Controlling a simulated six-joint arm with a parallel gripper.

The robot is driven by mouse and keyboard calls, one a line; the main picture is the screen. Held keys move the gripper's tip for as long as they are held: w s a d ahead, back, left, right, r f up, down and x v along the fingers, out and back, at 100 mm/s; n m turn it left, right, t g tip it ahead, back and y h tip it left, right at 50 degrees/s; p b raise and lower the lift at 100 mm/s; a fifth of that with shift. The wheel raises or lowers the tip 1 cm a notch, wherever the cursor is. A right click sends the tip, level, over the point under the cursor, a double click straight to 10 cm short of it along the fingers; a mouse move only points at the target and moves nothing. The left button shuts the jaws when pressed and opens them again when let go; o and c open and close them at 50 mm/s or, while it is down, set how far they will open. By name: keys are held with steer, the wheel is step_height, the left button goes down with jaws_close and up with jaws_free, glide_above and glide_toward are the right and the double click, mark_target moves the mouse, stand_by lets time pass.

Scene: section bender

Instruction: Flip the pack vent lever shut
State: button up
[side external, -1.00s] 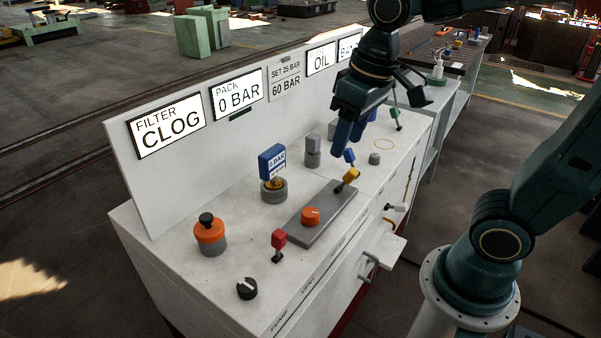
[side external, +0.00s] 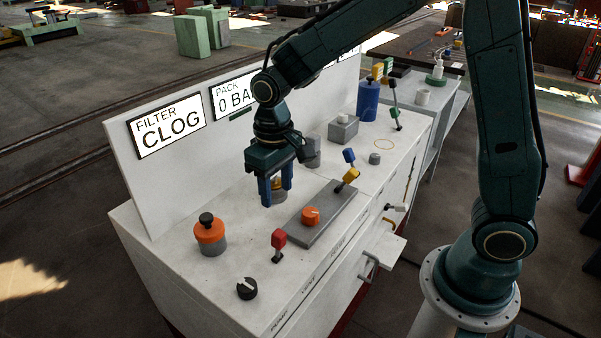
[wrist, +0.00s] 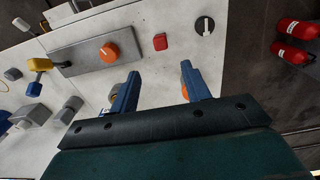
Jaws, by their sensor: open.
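My gripper (side external: 276,184) is open and empty, fingers pointing down above the left half of the white bench. A red-topped lever (side external: 279,240) stands near the front edge, by the printed labels, and is the likely vent lever; the label text is too small to be sure. The gripper is behind and above it, apart from it. In the wrist view the red lever top (wrist: 160,41) shows beyond the gap between the fingertips (wrist: 160,72). The PACK display (side external: 232,97) reads 0 BA, the rest covered by my arm.
The upright panel (side external: 160,170) bounds the back.

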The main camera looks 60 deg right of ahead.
mark_target(278, 232)
steer(key=shift+w+f, duration=0.1)
steer(key=shift+f, duration=0.15)
steer(key=shift+f, duration=6.85)
jaws_close()
